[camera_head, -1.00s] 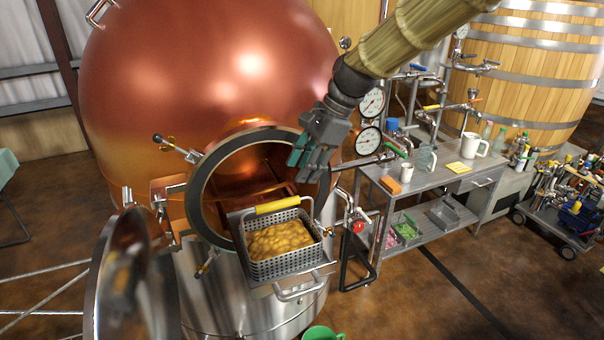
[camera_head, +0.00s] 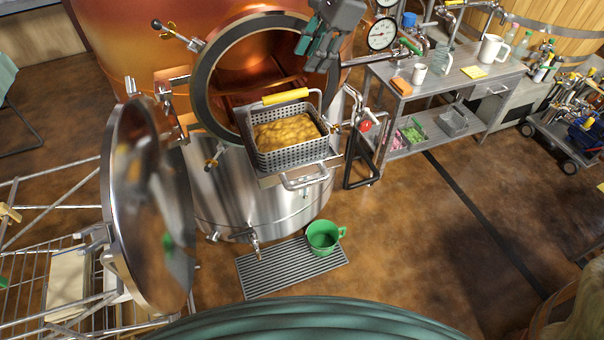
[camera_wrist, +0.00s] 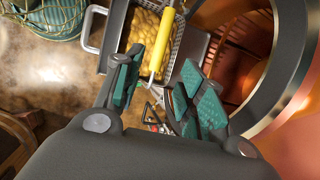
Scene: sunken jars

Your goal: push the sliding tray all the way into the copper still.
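The copper still (camera_head: 200,25) has its round front opening uncovered, with the round metal door (camera_head: 125,200) swung out to the left. The sliding tray (camera_head: 305,172) sticks out of the opening, with a bar handle at its front. A perforated metal basket (camera_head: 290,150) with a yellow grip (camera_head: 285,96) sits on it and holds a lumpy yellow mass (camera_head: 285,131). My gripper (camera_head: 318,48) is above the opening's upper right, apart from the basket and tray. In the wrist view my gripper (camera_wrist: 160,90) is open with nothing between its teal fingers; the yellow grip (camera_wrist: 162,45) shows beyond them.
A green bucket (camera_head: 323,237) stands on a floor grate (camera_head: 290,268) below the tray. A wire rack (camera_head: 50,270) stands at left.

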